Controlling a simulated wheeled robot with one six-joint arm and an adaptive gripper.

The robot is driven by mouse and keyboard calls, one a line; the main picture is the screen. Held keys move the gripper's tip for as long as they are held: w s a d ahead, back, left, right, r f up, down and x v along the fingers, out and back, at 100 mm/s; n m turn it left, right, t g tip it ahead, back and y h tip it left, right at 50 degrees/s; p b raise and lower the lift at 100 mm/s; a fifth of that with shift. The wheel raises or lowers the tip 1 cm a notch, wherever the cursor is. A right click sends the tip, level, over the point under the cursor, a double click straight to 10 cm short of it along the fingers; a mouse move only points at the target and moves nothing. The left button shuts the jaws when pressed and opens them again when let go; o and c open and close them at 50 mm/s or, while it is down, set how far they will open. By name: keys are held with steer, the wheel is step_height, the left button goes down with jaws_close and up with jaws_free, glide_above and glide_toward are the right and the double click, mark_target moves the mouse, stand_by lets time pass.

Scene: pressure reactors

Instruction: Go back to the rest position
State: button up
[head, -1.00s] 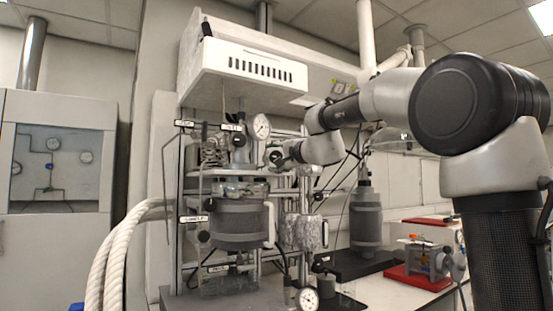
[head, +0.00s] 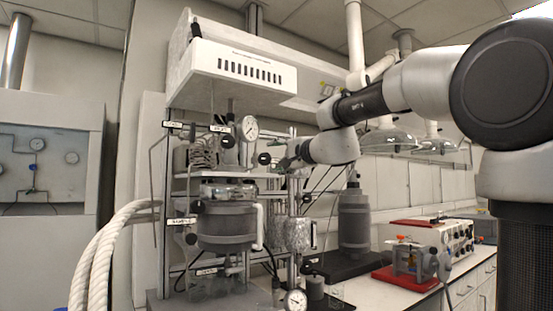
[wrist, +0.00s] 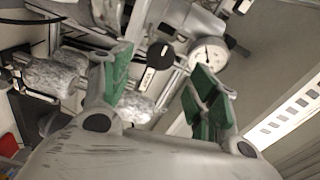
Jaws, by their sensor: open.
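My gripper (head: 282,163) is at the end of my arm, in front of the reactor rig's upper right side in the head view, small and partly hard to make out there. In the wrist view my gripper (wrist: 163,82) shows its two green-padded fingers spread apart with nothing between them. A dark round knob (wrist: 160,55) and a dial gauge (wrist: 208,54) appear beyond the fingers. In the head view the gauge (head: 249,128) is just left of the gripper.
The reactor vessel (head: 226,226) stands in its rig under a white hood (head: 235,68). A grey cylinder (head: 354,222) and a red-based device (head: 405,267) stand on the bench to the right. Thick white hoses (head: 98,255) hang at left.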

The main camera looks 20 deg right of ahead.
stand_by(0.3)
steer(key=s+f+n+g, duration=0.4)
steer(key=s+f, duration=0.1)
steer(key=f, duration=0.4)
steer(key=s+f+n+g, duration=0.3)
steer(key=s+f, duration=0.1)
steer(key=f, duration=0.6)
steer(key=s+d+f+n+g+h, duration=0.2)
steer(key=s+d+f, duration=0.2)
steer(key=s, duration=0.5)
steer(key=s+d+f+n+g+h, duration=0.1)
steer(key=s+d+f+n+g, duration=0.1)
steer(key=s+d+f, duration=0.2)
steer(key=s+d+f+n+g+h, duration=0.1)
steer(key=s+d+f, duration=0.3)
steer(key=s+f, duration=0.5)
steer(key=s+g+h, duration=0.1)
steer(key=s, duration=0.4)
steer(key=shift+s+d+n+h, duration=0.15)
steer(key=shift+s+n+h, duration=0.15)
steer(key=shift+n, duration=0.1)
steer(key=shift+f, duration=0.1)
